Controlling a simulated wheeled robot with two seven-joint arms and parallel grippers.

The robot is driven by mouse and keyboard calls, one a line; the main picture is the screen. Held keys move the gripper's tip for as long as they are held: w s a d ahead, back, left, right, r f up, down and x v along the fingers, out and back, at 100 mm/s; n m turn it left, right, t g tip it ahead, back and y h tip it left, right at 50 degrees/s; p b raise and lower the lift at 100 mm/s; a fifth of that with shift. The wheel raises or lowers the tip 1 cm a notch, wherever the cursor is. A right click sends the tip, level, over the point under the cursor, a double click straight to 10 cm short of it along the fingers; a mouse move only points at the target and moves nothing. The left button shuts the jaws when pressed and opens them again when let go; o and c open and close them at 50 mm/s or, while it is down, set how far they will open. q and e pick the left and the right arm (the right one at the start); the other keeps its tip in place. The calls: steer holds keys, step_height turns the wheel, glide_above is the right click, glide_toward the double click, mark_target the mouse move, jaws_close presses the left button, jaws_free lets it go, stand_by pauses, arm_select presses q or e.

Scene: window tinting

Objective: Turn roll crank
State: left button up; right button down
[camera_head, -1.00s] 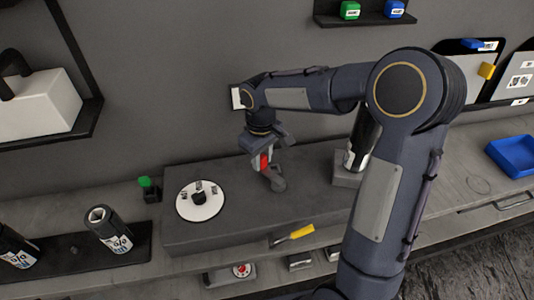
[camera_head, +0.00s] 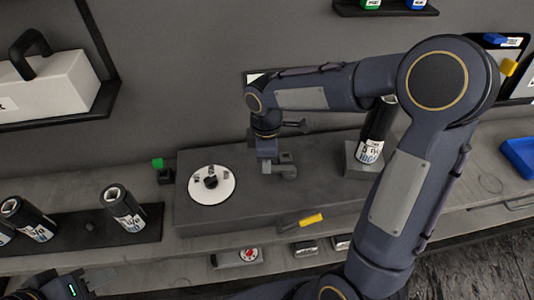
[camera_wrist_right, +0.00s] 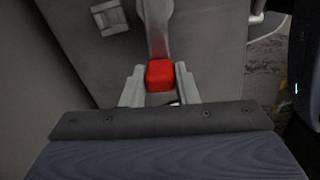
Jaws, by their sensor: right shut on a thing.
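The crank's red knob (camera_wrist_right: 160,76) is in the right wrist view, at the end of a grey crank arm (camera_wrist_right: 157,30). My right gripper (camera_wrist_right: 159,88) is shut on the red knob, with one pale finger on each side. In the head view my right gripper (camera_head: 272,165) is over the dark raised block, beside a grey crank part (camera_head: 287,168); the red knob is hidden there. My left gripper (camera_head: 75,288) shows only partly at the bottom left edge, and its fingers cannot be made out clearly.
A black labelled roll (camera_head: 371,145) stands on a grey holder at the block's right. Black canisters (camera_head: 121,204) stand left. A blue tray (camera_head: 520,155) is far right.

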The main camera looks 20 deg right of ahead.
steer(key=shift+s+a+r+n, duration=0.1)
steer(key=shift+s+n, duration=0.1)
steer(key=shift+n, duration=0.3)
steer(key=c, duration=1.1)
jaws_free()
steer(key=shift+s, duration=0.1)
step_height(320, 180, up, 8)
steer(key=shift+f, duration=0.15)
